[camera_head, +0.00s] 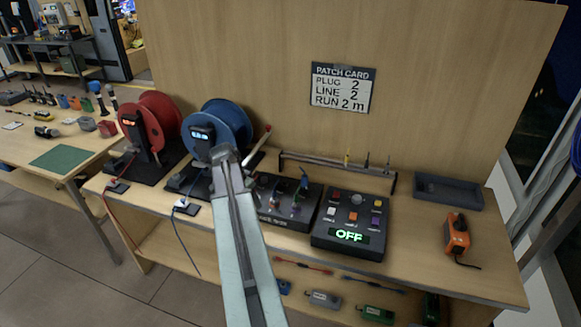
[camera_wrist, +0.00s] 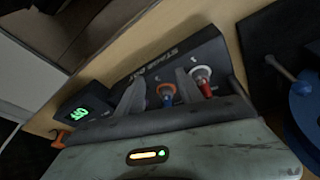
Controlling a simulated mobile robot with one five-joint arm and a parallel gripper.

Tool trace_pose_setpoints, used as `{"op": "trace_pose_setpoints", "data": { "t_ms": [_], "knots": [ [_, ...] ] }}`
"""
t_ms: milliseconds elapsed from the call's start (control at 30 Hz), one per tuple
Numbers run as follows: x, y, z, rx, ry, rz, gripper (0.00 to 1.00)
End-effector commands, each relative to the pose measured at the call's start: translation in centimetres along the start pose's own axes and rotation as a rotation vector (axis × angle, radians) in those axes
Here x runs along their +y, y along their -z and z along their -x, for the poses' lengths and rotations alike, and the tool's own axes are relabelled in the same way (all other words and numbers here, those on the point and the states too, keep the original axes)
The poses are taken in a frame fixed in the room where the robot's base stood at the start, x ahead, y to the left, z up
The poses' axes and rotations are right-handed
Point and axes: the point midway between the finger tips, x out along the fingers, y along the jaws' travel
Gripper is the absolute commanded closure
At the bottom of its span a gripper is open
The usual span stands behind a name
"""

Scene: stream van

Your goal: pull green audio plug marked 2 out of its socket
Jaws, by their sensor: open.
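The dark stage box (camera_head: 270,217) sits on the bench, left of the panel reading OFF, with several small plugs and sockets on its sloped face. It also shows in the wrist view (camera_wrist: 172,62). There a blue plug (camera_wrist: 167,101) stands by an orange ring, and a red plug (camera_wrist: 205,88) by a white ring. My gripper (camera_wrist: 158,86) is open, its two grey fingers reaching over the box face around the blue plug's area. I see no clearly green plug in the wrist view. A small greenish spot shows on the box in the head view, too small to identify.
A blue reel (camera_head: 238,118) and a red reel (camera_head: 167,112) stand left of the box. The OFF panel (camera_head: 335,245), a low rail (camera_head: 330,168), a grey tray (camera_head: 430,197) and an orange device (camera_head: 457,236) are to the right. The patch card (camera_head: 343,88) reads plug 2.

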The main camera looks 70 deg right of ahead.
Motion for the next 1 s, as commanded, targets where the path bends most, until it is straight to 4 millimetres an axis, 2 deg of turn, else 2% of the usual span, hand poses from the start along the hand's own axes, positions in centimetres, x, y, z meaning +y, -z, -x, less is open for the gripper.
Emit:
{"op": "trace_pose_setpoints", "data": {
  "t_ms": [33, 100, 200, 267, 367, 567, 1000],
  "knots": [
    [1.9, 4.0, 0.9, 0.013, -0.021, -0.098, 0.56],
    [4.3, 7.6, 0.7, 0.031, -0.042, -0.216, 0.56],
    [6.8, 10.9, 0.3, 0.050, -0.063, -0.328, 0.56],
    [7.7, 12.0, 0.2, 0.057, -0.070, -0.367, 0.56],
    [8.3, 12.6, -0.1, 0.062, -0.075, -0.394, 0.56],
    [8.3, 12.5, -0.9, 0.062, -0.075, -0.394, 0.56],
    [8.8, 12.6, -7.9, 0.060, -0.075, -0.393, 0.56]
  ]
}}
